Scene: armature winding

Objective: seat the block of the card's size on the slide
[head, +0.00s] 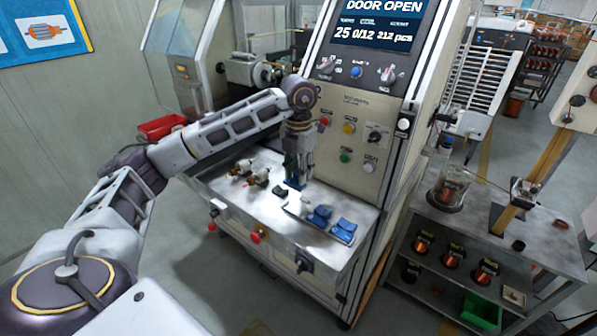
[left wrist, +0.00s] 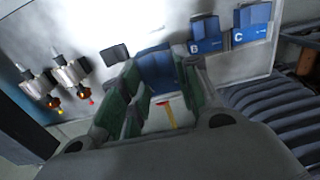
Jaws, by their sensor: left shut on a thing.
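My left gripper (head: 294,181) points down over the machine's shelf and is shut on a blue block (head: 291,185). In the left wrist view the held block (left wrist: 157,72) is between the green-padded fingers (left wrist: 140,100); no letter on it is readable. Block B (head: 319,217) and block C (head: 343,231) are blue and sit side by side to the right of it. Their white letters show on block B (left wrist: 206,36) and block C (left wrist: 253,27) in the left wrist view. I cannot clearly make out the slide or a size card. My right gripper is not in view.
Two small armatures (head: 248,176) lie on the metal shelf (head: 225,190) left of the gripper. A small dark piece (head: 280,191) lies beside it. The machine's control panel (head: 350,130) stands behind, its screen (head: 375,22) reading "DOOR OPEN". Knobs (head: 258,236) line the front edge.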

